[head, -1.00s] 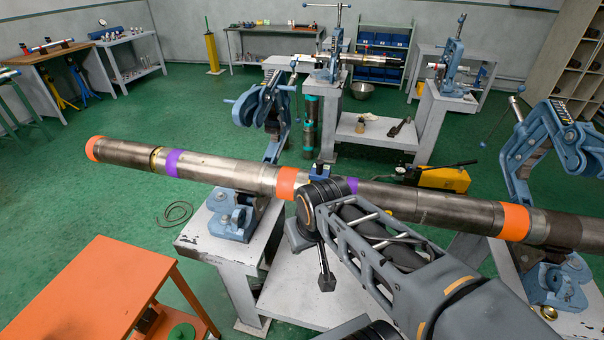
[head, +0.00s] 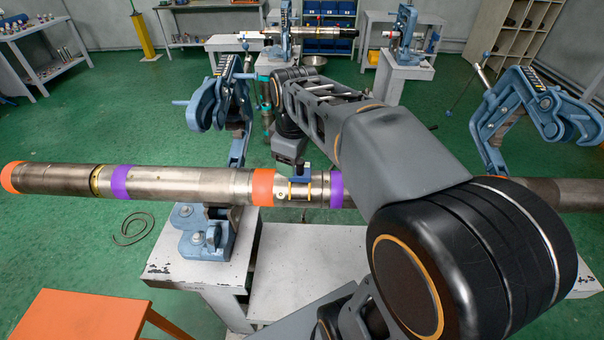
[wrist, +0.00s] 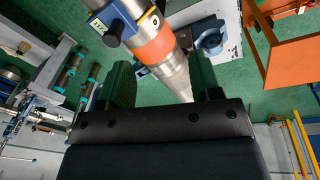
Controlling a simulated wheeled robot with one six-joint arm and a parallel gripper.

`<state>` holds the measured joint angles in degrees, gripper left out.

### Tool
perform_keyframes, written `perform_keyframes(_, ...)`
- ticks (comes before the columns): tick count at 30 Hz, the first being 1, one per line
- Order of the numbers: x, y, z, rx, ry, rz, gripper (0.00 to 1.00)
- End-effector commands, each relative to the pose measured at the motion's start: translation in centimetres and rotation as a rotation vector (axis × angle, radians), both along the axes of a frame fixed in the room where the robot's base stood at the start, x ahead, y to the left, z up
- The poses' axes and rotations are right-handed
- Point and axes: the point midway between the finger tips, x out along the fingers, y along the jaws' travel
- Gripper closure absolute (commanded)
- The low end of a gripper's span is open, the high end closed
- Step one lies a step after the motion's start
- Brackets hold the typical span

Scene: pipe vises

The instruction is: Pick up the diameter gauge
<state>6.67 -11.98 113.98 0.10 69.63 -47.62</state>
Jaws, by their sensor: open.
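The diameter gauge (head: 302,169) appears as a small blue body with thin yellow-edged legs, sitting on the long steel pipe (head: 210,184) between an orange band and a purple band. In the wrist view the gauge (wrist: 106,28) is a blue block with a small pale display, at the upper left on the pipe (wrist: 177,78). My gripper (wrist: 160,82) is open and empty, its dark fingers spread to either side of the pipe's lower part in that view. The gauge lies outside the gap, beyond the left finger.
Blue pipe vises, one at the left (head: 203,232) and one at the right (head: 535,105), stand open by the pipe. An orange table (head: 80,315) is at the lower left.

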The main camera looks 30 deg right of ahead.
Motion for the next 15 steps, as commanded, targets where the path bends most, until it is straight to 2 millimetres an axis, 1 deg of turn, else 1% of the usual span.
perform_keyframes(1, 1.5, -1.0, 0.5, -0.012, 0.028, 0.088, 0.41)
perform_keyframes(3, 3.0, -2.2, 1.2, -0.023, 0.062, 0.218, 0.41)
perform_keyframes(6, 4.6, -3.6, 2.0, -0.03, 0.1, 0.375, 0.41)
perform_keyframes(11, 6.2, -5.1, 2.4, -0.03, 0.135, 0.539, 0.41)
perform_keyframes(14, 6.6, -5.4, 1.6, -0.027, 0.147, 0.588, 0.41)
perform_keyframes(15, 6.6, -5.5, 1.0, -0.027, 0.149, 0.598, 0.41)
